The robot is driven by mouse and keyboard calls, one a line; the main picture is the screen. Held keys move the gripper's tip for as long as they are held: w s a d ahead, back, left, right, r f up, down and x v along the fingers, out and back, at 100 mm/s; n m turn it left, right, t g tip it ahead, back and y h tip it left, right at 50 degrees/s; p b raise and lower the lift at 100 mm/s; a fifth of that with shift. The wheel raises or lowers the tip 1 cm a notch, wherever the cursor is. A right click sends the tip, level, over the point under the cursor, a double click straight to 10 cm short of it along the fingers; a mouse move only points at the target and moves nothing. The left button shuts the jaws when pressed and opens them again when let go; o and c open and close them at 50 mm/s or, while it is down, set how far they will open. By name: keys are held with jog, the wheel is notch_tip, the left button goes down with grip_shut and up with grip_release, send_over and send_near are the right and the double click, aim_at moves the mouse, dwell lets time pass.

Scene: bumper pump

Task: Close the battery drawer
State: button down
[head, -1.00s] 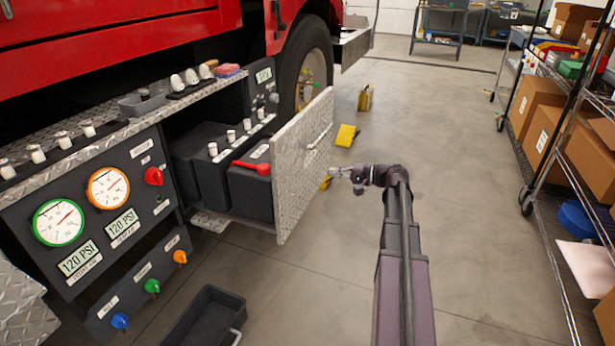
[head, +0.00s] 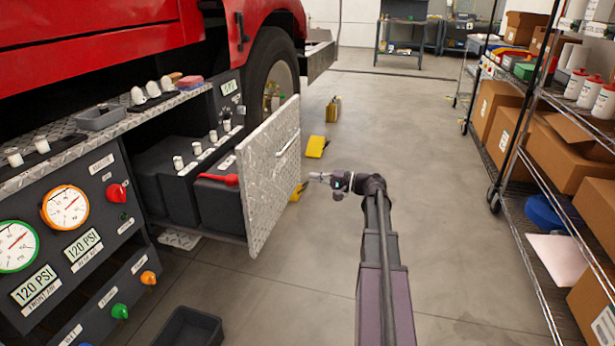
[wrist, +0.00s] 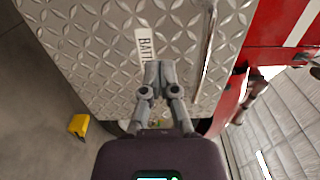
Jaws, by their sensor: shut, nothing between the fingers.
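The battery drawer (head: 218,205) is pulled out from the side of the red truck, with dark batteries (head: 180,190) and a red handle-like part inside. Its diamond-plate front (head: 268,180) has a long bar handle (head: 287,144). The wrist view shows the same plate (wrist: 90,50) close up, with a partly hidden label starting "BATT" and the bar handle (wrist: 206,50) to its right. My gripper (head: 312,176) is to the right of the drawer front, pointing at it. In the wrist view my gripper (wrist: 158,66) is shut and empty in front of the plate; contact cannot be told.
Yellow wheel chocks (head: 316,146) lie on the floor beyond my gripper. A control panel with gauges (head: 64,206) is at the left, above a dark bin (head: 190,328). Wire shelving with boxes (head: 560,150) stands at the right.

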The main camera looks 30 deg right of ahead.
aim_at(270, 170)
jog(key=x, duration=1.3)
jog(key=shift+w, duration=0.1)
